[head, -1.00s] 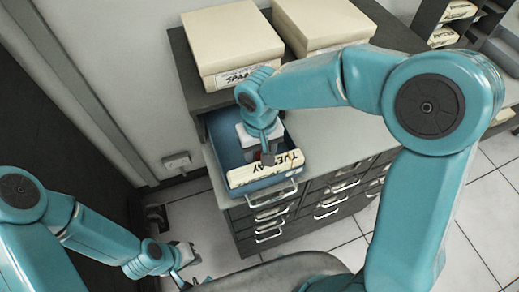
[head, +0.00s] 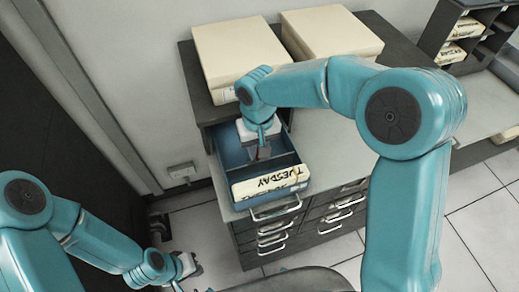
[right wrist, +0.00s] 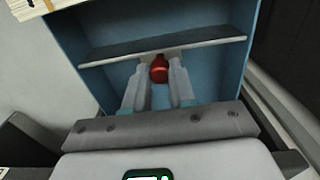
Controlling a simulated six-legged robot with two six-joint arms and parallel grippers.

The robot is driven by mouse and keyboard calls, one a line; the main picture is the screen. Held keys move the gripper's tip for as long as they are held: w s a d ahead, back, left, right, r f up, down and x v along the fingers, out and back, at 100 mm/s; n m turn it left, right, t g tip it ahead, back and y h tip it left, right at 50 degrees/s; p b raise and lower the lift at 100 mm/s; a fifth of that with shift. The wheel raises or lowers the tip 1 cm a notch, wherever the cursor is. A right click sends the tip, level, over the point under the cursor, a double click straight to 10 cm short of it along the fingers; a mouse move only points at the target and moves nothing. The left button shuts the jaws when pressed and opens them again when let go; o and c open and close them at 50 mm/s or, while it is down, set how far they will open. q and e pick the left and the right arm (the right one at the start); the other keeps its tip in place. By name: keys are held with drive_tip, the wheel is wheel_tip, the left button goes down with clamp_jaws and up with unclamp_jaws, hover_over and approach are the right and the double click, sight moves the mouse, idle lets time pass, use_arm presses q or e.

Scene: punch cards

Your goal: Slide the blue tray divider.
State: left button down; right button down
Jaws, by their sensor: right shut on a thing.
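In the head view the right gripper (head: 262,152) reaches down into the tray behind the cards and partly hides the divider. My left gripper (head: 190,268) hangs low at the left, away from the tray; its fingertips are unclear.
Two cream boxes (head: 235,52) (head: 331,30) stand on the cabinet's raised back shelf. Drawers with metal handles (head: 270,225) fill the cabinet front. A dark shelf unit (head: 465,40) holds more cards at the upper right. Tiled floor (head: 490,225) is free at the right.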

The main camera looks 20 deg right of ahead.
drive_tip(key=c, duration=0.9)
unclamp_jaws()
drive_tip(key=shift+w, duration=0.1)
drive_tip(key=shift+r, duration=8.1)
